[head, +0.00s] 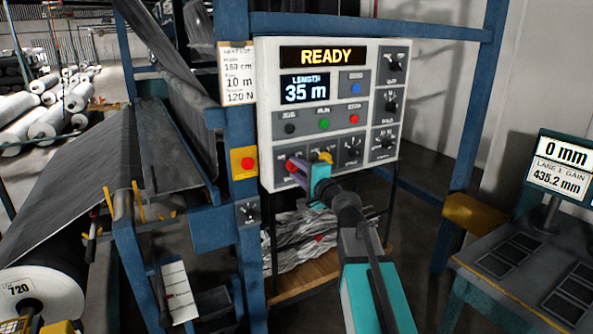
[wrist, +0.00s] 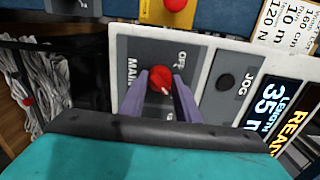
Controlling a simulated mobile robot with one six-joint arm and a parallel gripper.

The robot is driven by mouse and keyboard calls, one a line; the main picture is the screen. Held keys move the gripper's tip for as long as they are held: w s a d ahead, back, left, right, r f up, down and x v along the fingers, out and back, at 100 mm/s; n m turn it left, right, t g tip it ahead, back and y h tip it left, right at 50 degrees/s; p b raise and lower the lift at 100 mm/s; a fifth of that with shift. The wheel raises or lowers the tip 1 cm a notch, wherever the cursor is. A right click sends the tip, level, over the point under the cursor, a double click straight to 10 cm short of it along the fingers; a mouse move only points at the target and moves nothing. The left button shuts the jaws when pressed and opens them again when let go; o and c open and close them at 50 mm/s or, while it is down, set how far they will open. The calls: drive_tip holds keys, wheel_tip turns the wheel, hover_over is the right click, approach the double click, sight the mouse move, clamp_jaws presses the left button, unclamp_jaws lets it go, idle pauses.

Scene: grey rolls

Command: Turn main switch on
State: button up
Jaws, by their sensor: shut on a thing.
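The main switch (wrist: 159,78) is a red knob on a grey plate marked MAIN and OFF in the wrist view. Its white mark points to the lower right, away from OFF, toward a second label mostly hidden by my fingers. In the head view the red knob (head: 290,163) shows at the lower left of the white control panel (head: 267,112), partly covered by my gripper. My gripper (wrist: 163,82) has its two purple fingers on either side of the knob and is shut on it. The panel display (head: 319,56) reads READY.
The panel has several other knobs and buttons, with a yellow-marked knob (head: 326,156) close to my gripper. A red button on a yellow box (head: 243,162) stands left of the panel. A blue frame post (head: 236,60) runs beside it. A console (head: 530,262) stands at the right.

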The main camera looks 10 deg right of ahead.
drive_tip(key=o, duration=1.1)
drive_tip(key=b+v, duration=0.7)
drive_tip(key=v, duration=0.1)
drive_tip(key=shift+s+d+f, duration=0.1)
drive_tip(key=shift+s+d, duration=0.05)
drive_tip(key=shift+s, duration=0.2)
drive_tip(key=shift+s, duration=0.1)
drive_tip(key=shift+b+v, duration=2.4)
drive_tip(key=shift+b, duration=1.75)
